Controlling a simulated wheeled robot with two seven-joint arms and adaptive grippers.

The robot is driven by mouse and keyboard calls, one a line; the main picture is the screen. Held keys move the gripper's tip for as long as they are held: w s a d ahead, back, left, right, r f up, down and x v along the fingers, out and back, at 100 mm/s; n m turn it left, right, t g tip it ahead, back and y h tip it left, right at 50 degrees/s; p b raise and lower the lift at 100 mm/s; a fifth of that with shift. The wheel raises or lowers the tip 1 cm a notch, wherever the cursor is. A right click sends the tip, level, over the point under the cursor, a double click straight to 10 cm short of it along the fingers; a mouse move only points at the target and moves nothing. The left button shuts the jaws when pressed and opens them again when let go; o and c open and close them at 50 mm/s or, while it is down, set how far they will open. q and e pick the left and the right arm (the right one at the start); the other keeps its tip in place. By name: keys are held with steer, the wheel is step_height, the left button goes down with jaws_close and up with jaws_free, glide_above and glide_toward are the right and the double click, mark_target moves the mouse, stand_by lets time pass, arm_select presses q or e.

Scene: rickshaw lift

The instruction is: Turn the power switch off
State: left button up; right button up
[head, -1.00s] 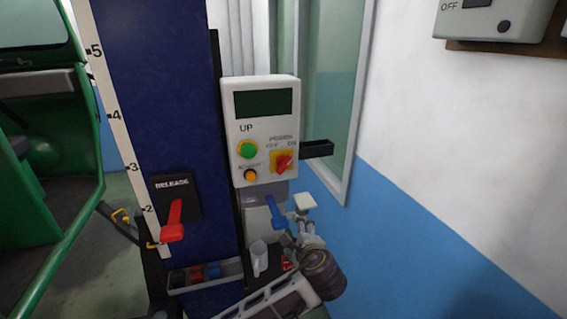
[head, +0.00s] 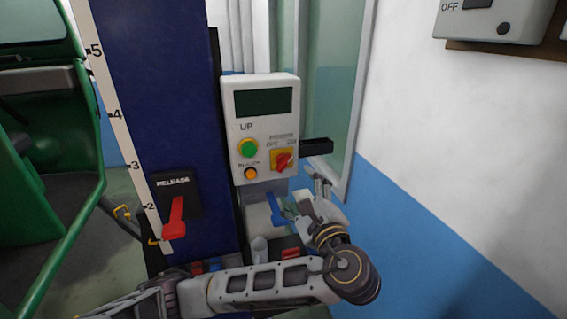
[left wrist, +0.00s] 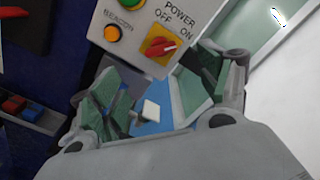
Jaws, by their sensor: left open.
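The power switch (head: 282,161) is a red knob on a yellow square plate, low on the right of a grey control box (head: 262,125). Its handle points up and right, toward ON. It also shows in the left wrist view (left wrist: 160,46), with the labels POWER, OFF and ON around it. My left gripper (head: 304,195) is below and slightly right of the switch in the head view. In the left wrist view its green-padded fingers (left wrist: 158,88) are apart and empty, with the switch beyond them, not touched. My right gripper is not in view.
A green button (head: 248,148) and an orange beacon button (head: 250,173) are left of the switch. A blue lever (head: 275,208) is close to my left gripper. A red release lever (head: 175,217) is on the blue column. A window and wall are at the right.

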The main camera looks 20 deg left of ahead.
mark_target(284, 165)
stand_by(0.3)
arm_select(q)
steer(key=p+x, duration=0.3)
steer(key=x, duration=0.9)
steer(key=shift+x, duration=0.95)
steer(key=shift+s, duration=0.1)
steer(key=c, duration=1)
